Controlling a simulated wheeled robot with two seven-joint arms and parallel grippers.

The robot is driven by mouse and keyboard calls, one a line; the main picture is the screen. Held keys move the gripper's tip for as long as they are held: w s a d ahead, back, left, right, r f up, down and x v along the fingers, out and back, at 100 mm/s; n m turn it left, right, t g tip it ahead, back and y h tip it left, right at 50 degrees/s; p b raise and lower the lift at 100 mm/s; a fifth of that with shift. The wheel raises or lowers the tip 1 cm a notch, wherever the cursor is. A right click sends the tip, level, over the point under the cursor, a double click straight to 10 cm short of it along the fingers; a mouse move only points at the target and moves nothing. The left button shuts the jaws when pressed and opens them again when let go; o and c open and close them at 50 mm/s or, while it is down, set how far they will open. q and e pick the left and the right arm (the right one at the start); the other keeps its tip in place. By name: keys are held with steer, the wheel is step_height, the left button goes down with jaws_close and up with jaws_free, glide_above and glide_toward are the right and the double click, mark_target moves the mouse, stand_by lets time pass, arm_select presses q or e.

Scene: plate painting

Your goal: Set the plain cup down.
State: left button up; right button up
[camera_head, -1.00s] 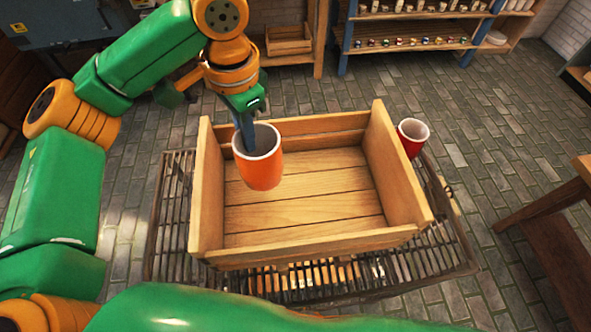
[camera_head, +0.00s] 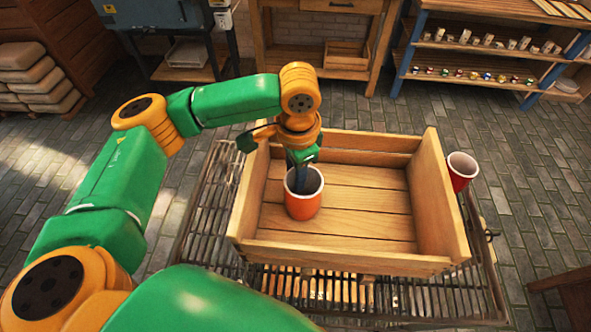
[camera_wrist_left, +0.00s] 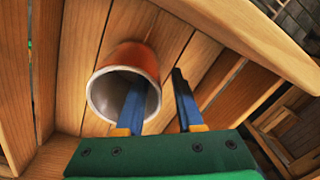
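The plain orange cup (camera_head: 303,208) stands upright on the floor of the wooden crate (camera_head: 342,251), toward its left side. In the left wrist view the cup (camera_wrist_left: 135,60) shows its orange outside and pale inside. My left gripper (camera_head: 301,180) is over the cup's mouth. In the left wrist view my left gripper (camera_wrist_left: 158,84) has its fingers apart, one inside the cup and one outside, with the cup wall between them and gaps visible. My right gripper is not in view.
The crate sits on a slatted metal rack (camera_head: 205,215). A red cup (camera_head: 461,171) stands just outside the crate's right wall. The crate floor right of the orange cup is bare. Shelves with small items (camera_head: 480,75) stand at the back right.

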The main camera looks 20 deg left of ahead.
arm_select(q)
steer(key=shift+r, duration=0.25)
step_height(320, 180, up, 12)
steer(key=shift+s+d, duration=0.25)
steer(key=shift+f, duration=0.15)
